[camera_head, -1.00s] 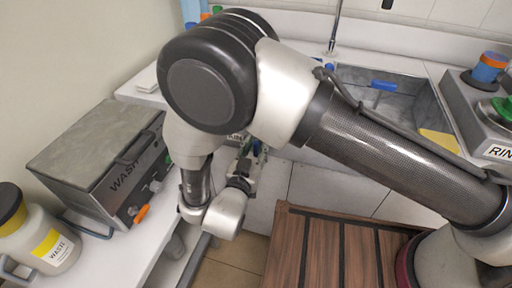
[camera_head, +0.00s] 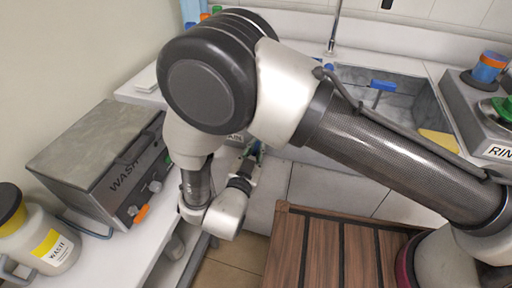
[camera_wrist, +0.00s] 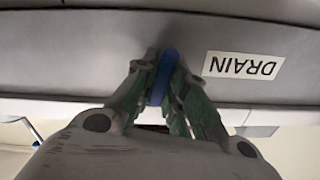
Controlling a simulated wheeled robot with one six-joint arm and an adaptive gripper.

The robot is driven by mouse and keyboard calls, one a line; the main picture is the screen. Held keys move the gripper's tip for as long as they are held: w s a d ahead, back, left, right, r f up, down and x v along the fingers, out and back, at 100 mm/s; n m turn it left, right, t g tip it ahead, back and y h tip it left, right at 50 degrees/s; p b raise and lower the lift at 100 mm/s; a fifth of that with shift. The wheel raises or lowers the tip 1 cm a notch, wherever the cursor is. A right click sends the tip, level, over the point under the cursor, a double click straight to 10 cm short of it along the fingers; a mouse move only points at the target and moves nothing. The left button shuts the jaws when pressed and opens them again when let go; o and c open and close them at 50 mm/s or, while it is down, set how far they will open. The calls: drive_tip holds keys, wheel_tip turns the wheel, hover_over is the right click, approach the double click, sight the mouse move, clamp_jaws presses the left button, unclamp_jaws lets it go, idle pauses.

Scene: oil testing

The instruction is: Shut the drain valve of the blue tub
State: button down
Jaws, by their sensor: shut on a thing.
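A blue valve lever (camera_wrist: 163,77) stands between the fingertips of my gripper (camera_wrist: 160,80) in the wrist view. The fingers are shut on it, with one on each side. It points away from a grey front panel, beside a white DRAIN label (camera_wrist: 243,66) that reads upside down. In the head view my gripper (camera_head: 252,157) is low at the front of the counter, partly behind my arm. The lever is mostly hidden there. The grey basin (camera_head: 411,93) behind my arm has a blue T-shaped piece (camera_head: 383,85) in it; no clearly blue tub shows.
A grey WASH machine (camera_head: 104,152) with an orange knob stands at the left, near a WASTE jug (camera_head: 46,240). A RINSE unit (camera_head: 490,115) is at the right.

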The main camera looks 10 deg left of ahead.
drive_tip(key=m, duration=0.4)
drive_tip(key=shift+d+f+m, duration=0.1)
drive_tip(key=shift+m, duration=0.2)
drive_tip(key=m, duration=0.3)
drive_tip(key=shift+d+m, duration=0.1)
drive_tip(key=shift+m, duration=0.3)
drive_tip(key=m, duration=0.6)
drive_tip(key=shift+f+m, duration=0.25)
drive_tip(key=shift+m, duration=0.15)
drive_tip(key=c, duration=1.4)
unclamp_jaws()
drive_tip(key=shift+c, duration=0.2)
drive_tip(key=shift+s, duration=0.1)
drive_tip(key=s, duration=1.1)
drive_tip(key=shift+s+a, duration=0.4)
